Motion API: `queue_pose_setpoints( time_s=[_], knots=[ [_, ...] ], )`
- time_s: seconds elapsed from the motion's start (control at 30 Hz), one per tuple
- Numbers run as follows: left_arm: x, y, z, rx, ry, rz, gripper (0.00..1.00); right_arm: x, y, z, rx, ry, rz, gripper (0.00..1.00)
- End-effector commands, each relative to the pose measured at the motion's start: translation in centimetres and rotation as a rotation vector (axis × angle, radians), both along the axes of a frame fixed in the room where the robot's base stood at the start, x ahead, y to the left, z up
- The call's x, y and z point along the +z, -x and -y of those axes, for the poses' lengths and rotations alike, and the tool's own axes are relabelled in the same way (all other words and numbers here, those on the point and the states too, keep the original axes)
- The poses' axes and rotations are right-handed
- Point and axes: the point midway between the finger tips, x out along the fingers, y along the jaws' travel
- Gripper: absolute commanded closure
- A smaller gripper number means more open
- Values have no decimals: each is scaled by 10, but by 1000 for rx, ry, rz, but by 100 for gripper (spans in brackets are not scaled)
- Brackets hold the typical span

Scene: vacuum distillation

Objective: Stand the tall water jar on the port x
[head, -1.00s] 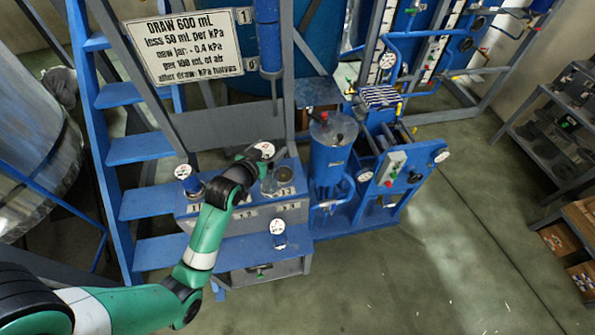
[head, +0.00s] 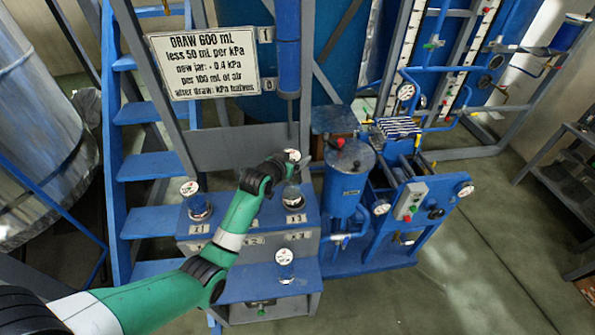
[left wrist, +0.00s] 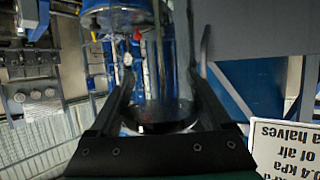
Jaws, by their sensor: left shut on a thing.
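My left gripper (head: 283,165) is at the back right of the blue stepped bench (head: 230,286), shut on a clear jar (head: 293,196). A white round dial (head: 293,155) shows at the jar's top. The jar appears upright by the right-hand port tag (head: 297,218); I cannot tell whether its base touches the bench. In the left wrist view, the fingers (left wrist: 160,100) flank clear glass and a dark round surface (left wrist: 165,112). Two shorter jars stand on the bench, one at the left (head: 199,207) and one on the lower front step (head: 285,270).
A blue cylinder tank (head: 344,180) stands close right of the held jar. A blue pipe (head: 288,50) hangs above and behind it. A white sign (head: 204,62) and blue stairs (head: 148,165) are at the left.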

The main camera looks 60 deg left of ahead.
Motion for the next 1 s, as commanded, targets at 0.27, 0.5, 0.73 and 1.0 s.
queue_pose_setpoints(
  time_s=[0.27,0.5,0.73,1.0],
  knots=[
    [-26,-17,-17,0,-3,3,100,-14,0,0,0,0,0,50],
    [-49,-19,-19,0,-1,1,100,-22,0,0,0,0,0,50],
    [-61,-20,-19,0,-3,5,100,-24,0,0,0,0,0,50],
    [-66,-19,-19,0,-1,2,16,-28,0,0,0,0,0,50]
  ],
)
